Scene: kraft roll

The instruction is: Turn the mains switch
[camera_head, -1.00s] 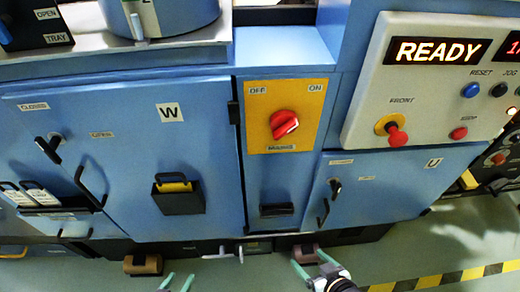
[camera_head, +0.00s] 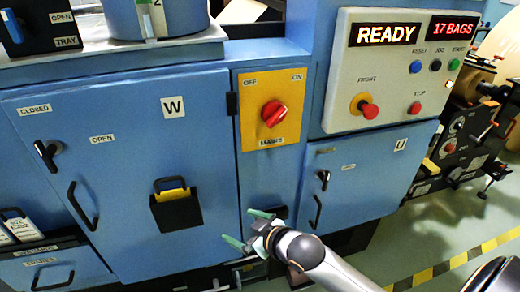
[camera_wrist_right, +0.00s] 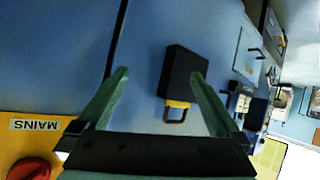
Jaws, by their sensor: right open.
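The mains switch (camera_head: 273,113) is a red rotary knob on a yellow plate (camera_head: 258,142) labelled OFF at left, ON at right and MAINS below. Its ridge slants from lower left to upper right, towards the ON side. The knob (camera_wrist_right: 30,170) also shows, cut off, at the lower left of the right wrist view. My right gripper (camera_head: 246,228) is open and empty, below the switch in front of the blue cabinet. In the wrist view its green fingers (camera_wrist_right: 160,75) are spread, with nothing between them. My left gripper is not in view.
A control panel (camera_head: 388,75) with READY and 17 BAGS lit stands right of the switch. Its red front knob (camera_head: 369,110) sticks out. Door W (camera_head: 125,160) carries handles and a black holder (camera_head: 176,209). Door U (camera_head: 365,175) is at right. Floor is free at lower right.

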